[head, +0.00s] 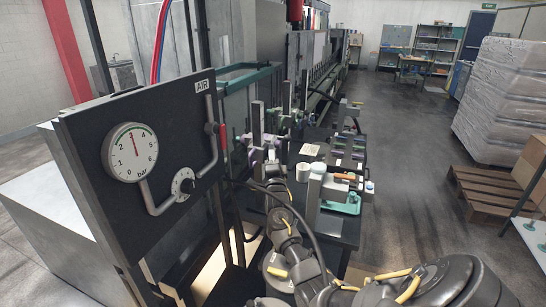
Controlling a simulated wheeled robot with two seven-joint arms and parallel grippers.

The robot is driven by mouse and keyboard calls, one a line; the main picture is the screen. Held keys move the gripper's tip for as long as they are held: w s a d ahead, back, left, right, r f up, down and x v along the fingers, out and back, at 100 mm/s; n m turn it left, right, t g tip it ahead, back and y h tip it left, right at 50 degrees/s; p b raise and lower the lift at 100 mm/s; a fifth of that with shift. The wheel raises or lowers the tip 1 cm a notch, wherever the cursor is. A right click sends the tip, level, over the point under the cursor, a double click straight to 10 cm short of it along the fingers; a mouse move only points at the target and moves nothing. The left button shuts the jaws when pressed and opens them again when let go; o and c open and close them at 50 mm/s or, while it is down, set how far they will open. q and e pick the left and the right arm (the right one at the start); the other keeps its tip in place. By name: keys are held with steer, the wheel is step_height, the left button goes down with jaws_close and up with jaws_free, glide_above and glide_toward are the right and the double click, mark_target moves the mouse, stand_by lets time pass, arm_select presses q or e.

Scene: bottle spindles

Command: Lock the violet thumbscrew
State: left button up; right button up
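Small violet parts show on the dark upright fixtures at the middle of the head view, one at the fixture's lower left (252,158). They are too small to tell for sure which is the violet thumbscrew or whether it is locked. My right arm reaches up from the bottom right, and my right gripper (272,168) is close to these violet parts, in front of the fixtures. Its fingers are small and blend with the fixtures, so opening and contact cannot be told. My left gripper is not in view.
A black panel with a pressure gauge (132,152), pipe and knob (184,185) stands at near left. The dark bench holds a white cup (303,172) and a grey stand on a green base (345,204). Wrapped stack (505,95) and pallet (485,193) stand right; the aisle between is clear.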

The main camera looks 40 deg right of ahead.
steer(key=shift+c, duration=1.4)
steer(key=shift+r+g+p, duration=0.2)
steer(key=shift+g+p, duration=0.1)
steer(key=shift+p, duration=0.35)
steer(key=m+g+y+p, duration=0.2)
steer(key=g+y+p, duration=0.1)
steer(key=p, duration=0.4)
steer(key=m+g+y+p, duration=0.2)
steer(key=g+y+p, duration=0.1)
steer(key=p, duration=0.5)
steer(key=shift+r+m+g+y+p, duration=0.1)
steer(key=shift+m+g+y+p, duration=0.2)
steer(key=shift+g, duration=0.5)
steer(key=shift+m+g+y+p, duration=0.3)
steer(key=shift+g+y+p, duration=0.4)
steer(key=shift+y, duration=0.4)
steer(key=shift+f+m+g+y, duration=0.2)
steer(key=shift+g+y, duration=0.3)
steer(key=shift+y, duration=0.2)
steer(key=shift+f+m+g+y, duration=0.2)
steer(key=shift+g+y, duration=0.3)
steer(key=shift+y, duration=0.2)
steer(key=o, duration=1)
